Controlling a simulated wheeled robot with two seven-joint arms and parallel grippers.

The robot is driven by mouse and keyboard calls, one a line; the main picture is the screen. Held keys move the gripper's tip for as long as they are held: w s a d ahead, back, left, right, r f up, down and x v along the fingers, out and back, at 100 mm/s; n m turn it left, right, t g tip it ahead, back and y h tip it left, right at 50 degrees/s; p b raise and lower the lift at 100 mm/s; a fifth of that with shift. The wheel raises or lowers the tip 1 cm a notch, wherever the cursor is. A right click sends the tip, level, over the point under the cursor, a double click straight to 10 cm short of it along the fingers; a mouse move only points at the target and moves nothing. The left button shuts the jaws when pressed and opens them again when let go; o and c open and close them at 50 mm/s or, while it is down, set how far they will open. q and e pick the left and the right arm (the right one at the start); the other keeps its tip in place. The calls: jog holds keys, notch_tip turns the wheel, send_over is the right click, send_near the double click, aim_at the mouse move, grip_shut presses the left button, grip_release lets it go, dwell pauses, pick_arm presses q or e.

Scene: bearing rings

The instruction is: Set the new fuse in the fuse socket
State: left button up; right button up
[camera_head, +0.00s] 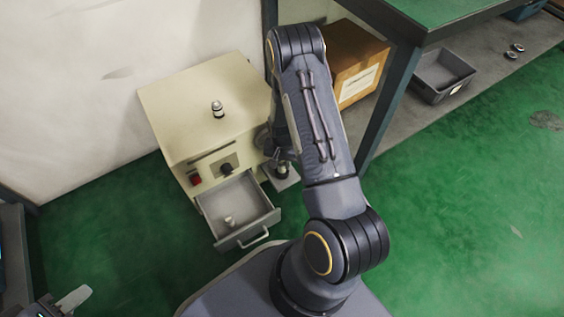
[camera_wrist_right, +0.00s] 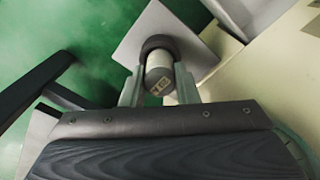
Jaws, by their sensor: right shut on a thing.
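My right gripper (camera_wrist_right: 160,88) is shut on a pale grey cylindrical fuse (camera_wrist_right: 158,76) with a small printed label. In the right wrist view a dark round ring (camera_wrist_right: 157,44) surrounds the fuse's far end, over a light square plate (camera_wrist_right: 130,46). It looks like the fuse socket; I cannot tell how deep the fuse sits. In the head view the plate (camera_head: 286,181) is low at the cabinet's right side, and my right arm partly hides the gripper and fuse. My left gripper (camera_head: 72,300) shows only partly at the bottom left, away from the cabinet.
The beige cabinet (camera_head: 190,90) has a small cylinder (camera_head: 218,110) on top. Its open drawer (camera_head: 262,222) holds a small pale cylinder (camera_head: 230,222). A bench leg (camera_head: 388,105), cardboard box (camera_head: 352,62) and grey bin (camera_head: 443,75) stand right.

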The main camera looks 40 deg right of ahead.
aim_at(282, 162)
jog(key=shift+f+b, duration=0.45)
jog(key=shift+f, duration=0.15)
dwell(0.3)
jog(key=o, duration=0.7)
jog(key=shift+r, duration=0.1)
jog(key=shift+r+p, duration=4.05)
jog(key=shift+r, duration=1.45)
